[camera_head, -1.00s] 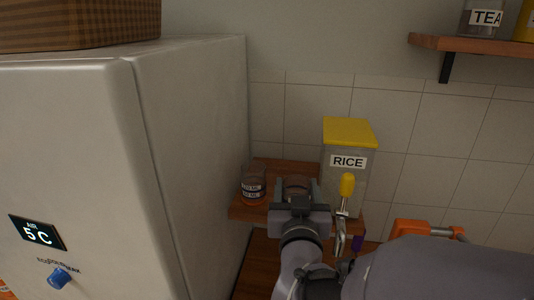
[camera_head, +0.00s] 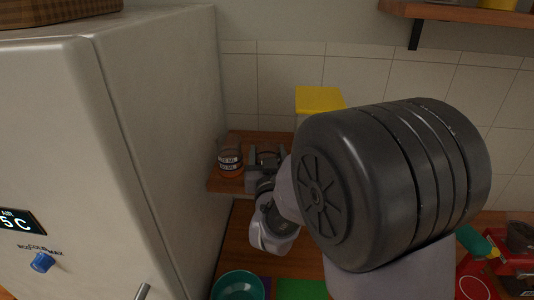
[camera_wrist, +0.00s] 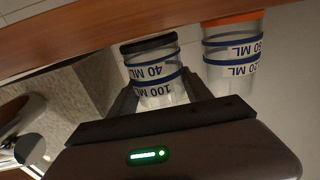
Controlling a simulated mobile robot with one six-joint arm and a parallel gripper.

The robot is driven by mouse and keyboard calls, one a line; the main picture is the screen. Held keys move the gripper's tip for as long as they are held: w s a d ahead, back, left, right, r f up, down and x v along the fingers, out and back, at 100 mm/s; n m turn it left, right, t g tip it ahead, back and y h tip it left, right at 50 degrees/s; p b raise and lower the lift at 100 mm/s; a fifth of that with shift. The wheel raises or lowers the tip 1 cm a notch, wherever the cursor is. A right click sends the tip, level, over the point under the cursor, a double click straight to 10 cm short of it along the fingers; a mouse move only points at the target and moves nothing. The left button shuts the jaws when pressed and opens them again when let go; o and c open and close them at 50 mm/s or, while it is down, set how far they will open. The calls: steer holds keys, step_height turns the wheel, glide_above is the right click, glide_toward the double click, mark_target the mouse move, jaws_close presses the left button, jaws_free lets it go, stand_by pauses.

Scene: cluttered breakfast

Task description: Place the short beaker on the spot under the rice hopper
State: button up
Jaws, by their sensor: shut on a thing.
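My gripper (camera_head: 267,158) is at the wooden shelf (camera_head: 222,187), right of a clear beaker with an orange base (camera_head: 230,160). In the wrist view, where things appear upside down, my gripper (camera_wrist: 160,94) is shut on a clear beaker with a black base (camera_wrist: 152,68) and blue marks. The orange-based beaker (camera_wrist: 231,60) is close beside it, outside the fingers.
The large fridge-like appliance (camera_head: 165,130) stands close left of the shelf. Below are a teal bowl (camera_head: 240,286), a green board (camera_head: 300,289) and a red appliance (camera_head: 515,265) on the counter. A tiled wall closes the back.

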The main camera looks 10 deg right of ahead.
steer(key=shift+w+f, duration=0.1)
steer(key=shift+f, duration=0.2)
steer(key=o, duration=1.2)
steer(key=shift+r, duration=0.1)
steer(key=shift+c, duration=0.2)
